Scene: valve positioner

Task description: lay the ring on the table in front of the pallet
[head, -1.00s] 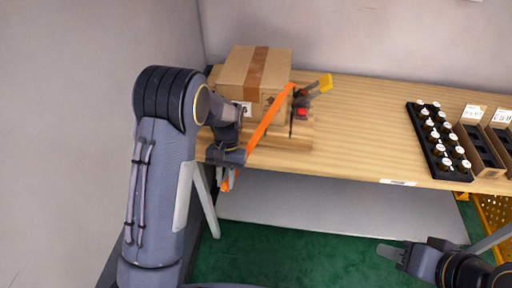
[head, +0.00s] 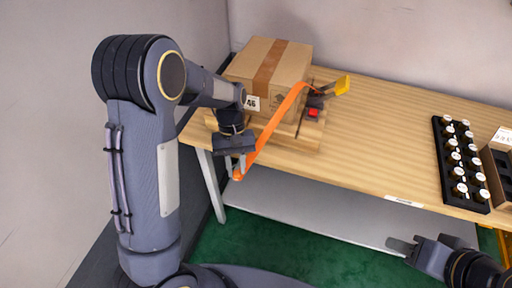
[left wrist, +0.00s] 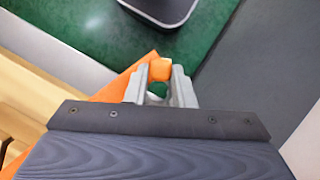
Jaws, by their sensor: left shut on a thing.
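An orange strap (head: 275,125) runs from a ratchet buckle with a yellow handle (head: 342,85) and red button (head: 313,113), in front of the box on the pallet (head: 299,137), down to my left gripper (head: 238,168). My left gripper is shut on the strap's orange end, just off the table's front edge near its left end. The left wrist view shows this orange end (left wrist: 160,70) between the grey fingertips. The fingers hide part of it, and I cannot clearly make out a ring's shape. My right gripper (head: 428,243) is empty, its fingers apart, in front of the table.
A taped carton (head: 270,68) stands on the pallet. The wooden table (head: 385,145) is clear between the pallet and a black rack of bottles (head: 462,165). Cardboard bins (head: 500,165) stand at the right. A grey shelf (head: 310,212) lies below the tabletop.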

